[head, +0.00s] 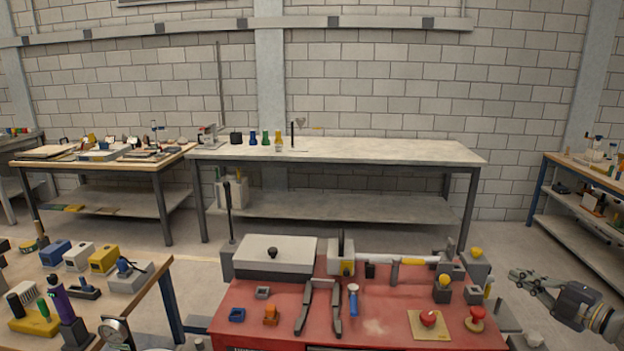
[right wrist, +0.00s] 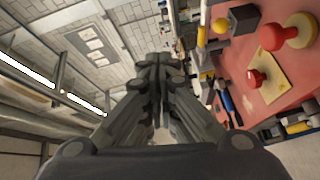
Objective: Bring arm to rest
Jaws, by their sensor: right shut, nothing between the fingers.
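My right gripper (head: 524,280) is at the right side of the head view, beside the red-topped bench (head: 375,312) and apart from it. Its fingers point left in that view. In the right wrist view the gripper (right wrist: 158,62) is shut, its fingers together with nothing between them. My left gripper is not in view.
The red bench holds a white-lidded box (head: 275,258), a blue-handled tool (head: 353,300) and a red button on a yellow plate (head: 428,318). A long table (head: 390,151) stands behind. A crowded table (head: 150,285) is at left. Open floor lies behind the red bench.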

